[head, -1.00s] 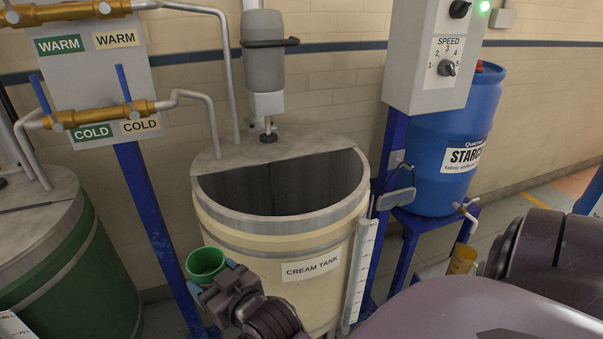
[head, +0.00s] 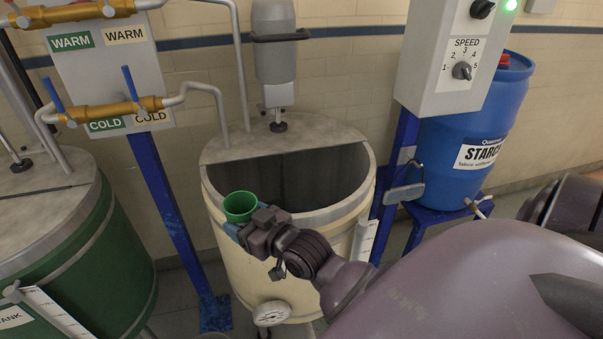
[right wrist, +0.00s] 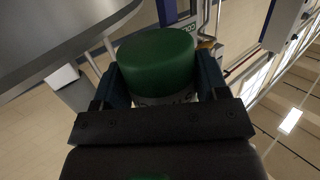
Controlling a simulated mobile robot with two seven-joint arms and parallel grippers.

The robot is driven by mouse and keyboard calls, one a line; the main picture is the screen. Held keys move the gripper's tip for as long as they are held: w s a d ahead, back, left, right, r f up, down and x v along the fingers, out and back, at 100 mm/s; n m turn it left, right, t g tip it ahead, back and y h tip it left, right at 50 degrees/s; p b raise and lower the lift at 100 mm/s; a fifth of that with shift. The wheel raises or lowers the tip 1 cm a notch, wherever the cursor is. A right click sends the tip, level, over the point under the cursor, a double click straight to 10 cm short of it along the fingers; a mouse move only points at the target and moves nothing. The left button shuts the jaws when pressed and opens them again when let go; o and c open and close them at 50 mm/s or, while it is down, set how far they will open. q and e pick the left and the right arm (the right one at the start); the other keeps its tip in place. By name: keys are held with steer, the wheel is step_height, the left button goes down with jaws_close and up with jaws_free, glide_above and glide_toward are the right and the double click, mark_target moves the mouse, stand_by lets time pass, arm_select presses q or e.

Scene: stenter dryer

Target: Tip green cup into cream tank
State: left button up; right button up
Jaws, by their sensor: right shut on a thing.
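The green cup (head: 240,206) is upright in the head view, mouth up, at the front left rim of the cream tank (head: 235,262). My right gripper (head: 238,230) is shut on the cup. In the right wrist view the cup (right wrist: 156,62) sits between the two fingers of that gripper (right wrist: 160,85). The tank's half-round opening (head: 300,178) lies just behind and right of the cup. I cannot tell whether the cup touches the rim, and its contents are not clear. My left gripper is not in view.
A mixer (head: 274,60) stands over the tank's covered back half. A green tank (head: 75,250) is at the left. A blue post (head: 165,205) with warm and cold pipes stands between the tanks. A control box (head: 452,55) and blue starch drum (head: 470,135) are at the right.

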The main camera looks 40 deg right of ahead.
steer(key=shift+d+r+n+y+p, duration=0.3)
steer(key=shift+d+r+y+p, duration=0.15)
steer(key=shift+d+p, duration=0.2)
steer(key=shift+n+y, duration=0.5)
steer(key=shift+y, duration=0.25)
steer(key=d+p, duration=0.1)
steer(key=d, duration=0.1)
steer(key=d+r+p, duration=0.1)
steer(key=d+p, duration=0.1)
steer(key=shift+w+d, duration=0.15)
steer(key=shift+d, duration=0.2)
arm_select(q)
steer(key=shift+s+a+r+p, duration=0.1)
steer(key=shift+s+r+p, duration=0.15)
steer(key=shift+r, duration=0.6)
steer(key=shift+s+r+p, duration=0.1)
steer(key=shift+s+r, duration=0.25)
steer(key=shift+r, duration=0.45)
arm_select(e)
steer(key=shift+d+r+g, duration=0.15)
steer(key=shift+d+g, duration=0.15)
steer(key=shift+d, duration=0.4)
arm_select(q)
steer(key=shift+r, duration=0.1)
arm_select(e)
steer(key=shift+d+m, duration=0.1)
steer(key=shift+m, duration=0.2)
